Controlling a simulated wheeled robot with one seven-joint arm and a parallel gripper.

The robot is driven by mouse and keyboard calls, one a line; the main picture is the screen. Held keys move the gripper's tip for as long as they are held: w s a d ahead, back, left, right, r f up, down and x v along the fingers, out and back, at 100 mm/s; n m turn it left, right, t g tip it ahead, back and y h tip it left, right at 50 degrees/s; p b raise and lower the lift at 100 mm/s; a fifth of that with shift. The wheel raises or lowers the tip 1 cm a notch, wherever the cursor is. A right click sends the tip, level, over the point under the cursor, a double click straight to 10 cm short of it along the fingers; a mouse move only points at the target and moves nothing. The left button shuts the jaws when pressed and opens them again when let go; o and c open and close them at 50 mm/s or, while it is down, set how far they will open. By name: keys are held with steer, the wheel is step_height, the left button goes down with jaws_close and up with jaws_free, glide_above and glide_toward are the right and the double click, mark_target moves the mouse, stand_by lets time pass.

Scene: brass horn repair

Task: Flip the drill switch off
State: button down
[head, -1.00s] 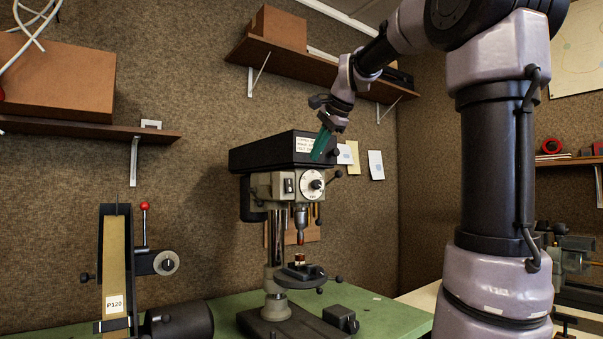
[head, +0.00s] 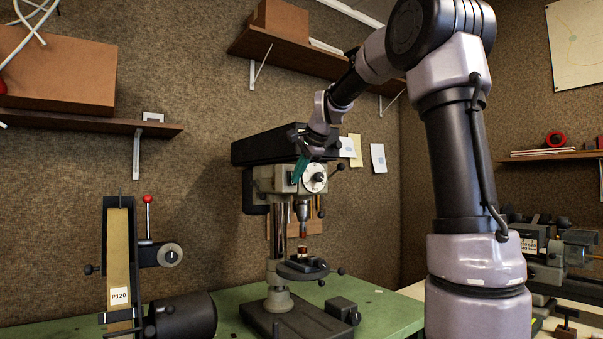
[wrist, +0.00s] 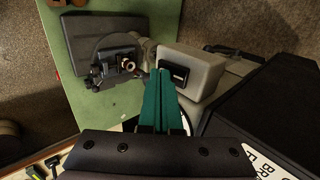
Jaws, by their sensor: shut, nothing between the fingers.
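The drill press (head: 262,154) stands on the green bench, its black belt cover above a grey head. In the wrist view the drill switch (wrist: 179,75) is a dark rectangular plate on the front of the grey housing (wrist: 200,68). My gripper (head: 295,179) has green fingers, shut and empty, pointing down at the front of the drill head. In the wrist view the fingertips (wrist: 162,72) appear at the switch's left edge; I cannot tell whether they touch it. In the head view the fingers largely hide the switch. Its on or off position is not readable.
A round dial (head: 314,177) with a knobbed feed handle sits just right of the fingers. The belt cover's edge is close to my wrist. A belt sander (head: 119,265) stands at left on the green bench (head: 388,312). Shelves are on the wall.

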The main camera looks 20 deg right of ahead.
steer(key=shift+w+a+f, duration=0.1)
steer(key=shift+w+f, duration=0.05)
steer(key=shift+f, duration=0.05)
stand_by(0.3)
steer(key=shift+r, duration=0.1)
steer(key=shift+w+r, duration=0.1)
steer(key=shift+r, duration=0.75)
